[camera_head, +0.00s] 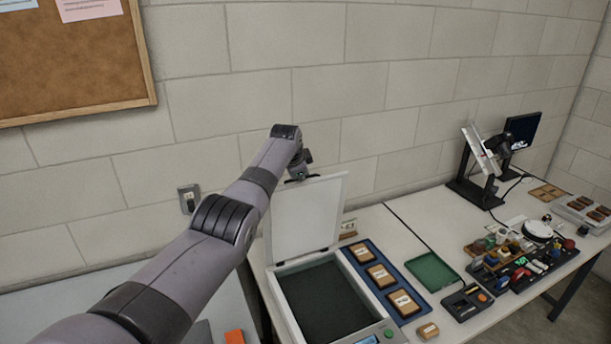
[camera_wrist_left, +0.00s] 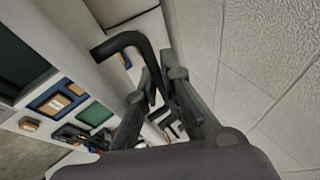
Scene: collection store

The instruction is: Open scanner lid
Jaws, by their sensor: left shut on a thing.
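The flatbed scanner (camera_head: 283,287) stands on the table with its dark bed (camera_head: 322,300) exposed. Its pale lid (camera_head: 306,215) stands raised, close to upright, hinged at the back of the bed. My left gripper (camera_head: 299,173) is at the top edge of the lid. It is shut on the lid's black bar handle (camera_wrist_left: 124,40), which runs between the fingers of the gripper (camera_wrist_left: 163,80) in the left wrist view. My right gripper is in neither view.
A blue tray (camera_head: 412,298) with several tan-topped boxes lies right of the scanner. Further right are a green tray (camera_head: 433,271), small tools and a monitor stand (camera_head: 478,186). A block wall (camera_head: 330,90) rises close behind the lid.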

